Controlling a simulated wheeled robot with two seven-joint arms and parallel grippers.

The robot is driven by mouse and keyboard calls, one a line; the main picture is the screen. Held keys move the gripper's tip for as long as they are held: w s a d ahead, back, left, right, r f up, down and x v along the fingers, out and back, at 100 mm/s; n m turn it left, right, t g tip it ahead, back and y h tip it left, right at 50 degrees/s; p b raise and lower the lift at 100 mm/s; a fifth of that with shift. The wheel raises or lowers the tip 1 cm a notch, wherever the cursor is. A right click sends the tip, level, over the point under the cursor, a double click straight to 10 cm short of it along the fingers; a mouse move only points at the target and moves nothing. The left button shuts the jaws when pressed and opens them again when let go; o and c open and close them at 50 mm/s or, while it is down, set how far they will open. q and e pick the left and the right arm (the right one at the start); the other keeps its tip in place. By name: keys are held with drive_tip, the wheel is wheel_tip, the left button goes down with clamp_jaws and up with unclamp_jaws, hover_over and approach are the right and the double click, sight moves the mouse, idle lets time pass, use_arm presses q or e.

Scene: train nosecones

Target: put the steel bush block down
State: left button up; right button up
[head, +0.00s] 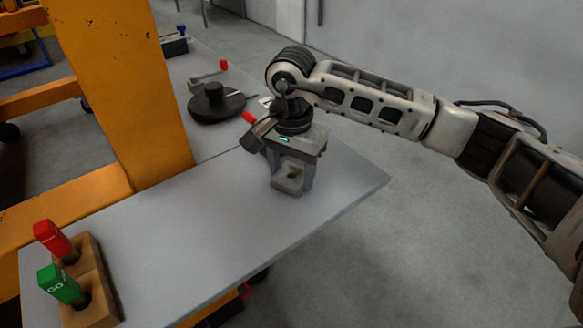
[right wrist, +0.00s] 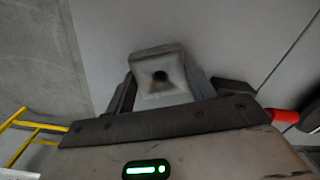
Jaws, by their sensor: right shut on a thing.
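The steel bush block (head: 288,178) is a small grey block with a dark round hole in its top. It also shows in the right wrist view (right wrist: 150,88), between the two fingers. My right gripper (head: 293,172) points down over the grey bench top (head: 200,238) near its right edge and is shut on the block. The block is at or close to the bench surface; I cannot tell whether it touches. My left gripper is not in view.
A wooden holder (head: 94,282) with a red tag (head: 53,240) and a green tag (head: 60,285) stands at the front left. A yellow post (head: 130,90) rises at left. A dark round fixture (head: 216,104) lies behind the gripper. The bench middle is clear.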

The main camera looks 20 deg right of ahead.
drive_tip(key=shift+f, duration=0.25)
drive_tip(key=o, duration=1.3)
drive_tip(key=shift+o, duration=0.2)
wheel_tip(320, 180, up, 16)
drive_tip(key=b, duration=0.2)
